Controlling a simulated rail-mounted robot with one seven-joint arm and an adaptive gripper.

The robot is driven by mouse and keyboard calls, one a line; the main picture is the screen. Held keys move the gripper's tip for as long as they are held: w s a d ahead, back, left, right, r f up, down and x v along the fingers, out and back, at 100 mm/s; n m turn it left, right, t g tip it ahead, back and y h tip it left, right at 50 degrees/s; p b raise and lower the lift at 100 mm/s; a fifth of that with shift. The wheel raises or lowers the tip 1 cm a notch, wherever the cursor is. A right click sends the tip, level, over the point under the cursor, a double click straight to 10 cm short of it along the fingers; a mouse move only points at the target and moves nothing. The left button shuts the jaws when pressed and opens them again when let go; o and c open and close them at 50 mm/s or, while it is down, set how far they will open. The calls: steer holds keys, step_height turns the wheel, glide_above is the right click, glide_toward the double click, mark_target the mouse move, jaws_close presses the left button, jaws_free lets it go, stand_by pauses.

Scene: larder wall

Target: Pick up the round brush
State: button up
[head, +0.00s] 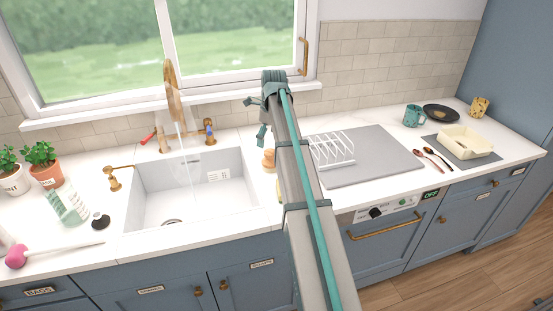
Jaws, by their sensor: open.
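A small wooden knobbed object (269,160), which looks like the round brush, stands on the counter just right of the sink. My arm hides part of its right side. My gripper (258,118) is at the top end of my arm, above the back of the counter near the window sill. Its teal fingers point left and down, open, with nothing seen between them. It appears higher than the brush and apart from it.
The white sink (190,208) has a brass tap (172,95) with water running. A white rack (333,150) stands on a grey board (385,165) to the right. A potted plant (44,165) and a pink-headed tool (16,256) are at left.

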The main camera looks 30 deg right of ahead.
mark_target(270, 150)
steer(key=shift+s+d, duration=0.3)
steer(key=shift+d, duration=0.25)
steer(key=shift+f, duration=0.15)
steer(key=f, duration=0.2)
steer(key=f+p, duration=0.1)
steer(key=f, duration=0.2)
steer(key=shift+w+a, duration=0.15)
steer(key=shift+w, duration=0.05)
steer(key=shift+s+a+f+p, duration=0.1)
steer(key=shift+f+p, duration=0.45)
steer(key=shift+f, duration=0.1)
step_height(270, 150, down, 4)
steer(key=shift+a+p, duration=0.1)
steer(key=shift+p, duration=0.5)
steer(key=c, duration=1.2)
steer(key=shift+r, duration=0.2)
